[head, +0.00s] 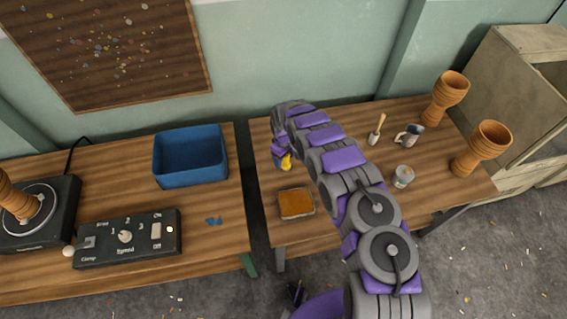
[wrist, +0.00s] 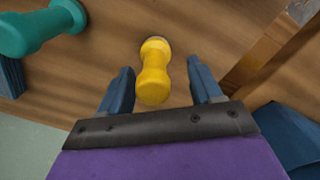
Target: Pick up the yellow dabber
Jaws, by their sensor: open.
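The yellow dabber (wrist: 153,72) is in the wrist view, between the two fingers of my gripper (wrist: 162,85). The fingers are apart, with a gap on each side of the dabber. In the head view the yellow dabber (head: 286,162) shows in part beside the end of my arm, on the left part of the right table. My gripper (head: 280,158) is right at it there and partly hidden by my arm.
A teal dabber (wrist: 40,28) lies close by at the upper left of the wrist view. A blue bin (head: 190,172) is on the left table.

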